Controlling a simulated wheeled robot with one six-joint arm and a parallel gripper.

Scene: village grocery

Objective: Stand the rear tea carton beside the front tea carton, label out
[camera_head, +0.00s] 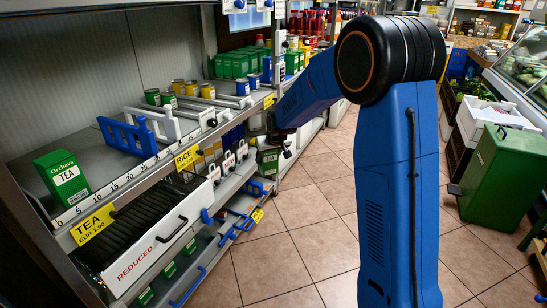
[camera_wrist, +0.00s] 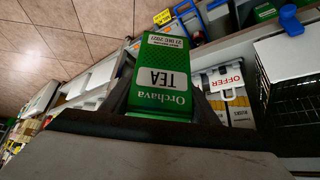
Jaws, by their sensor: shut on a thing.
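A green tea carton (camera_head: 62,178) with a white "TEA" label facing out stands upright on the upper shelf at the left, behind the ruler strip. My gripper (camera_head: 275,138) is far to its right, out over the aisle side of the shelves. It is shut on another green tea carton (camera_wrist: 160,77). In the wrist view the held carton's white label reads upside down, with a date panel beyond it. The held carton also shows below the gripper in the head view (camera_head: 268,158). My arm hides part of the gripper there.
A yellow "TEA" price tag (camera_head: 92,224) hangs on the shelf edge. A blue divider (camera_head: 128,137) stands right of the shelved carton, with bare shelf between. A white "REDUCED" drawer (camera_head: 150,255) juts out below. Green bin (camera_head: 500,175) at right; tiled floor is clear.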

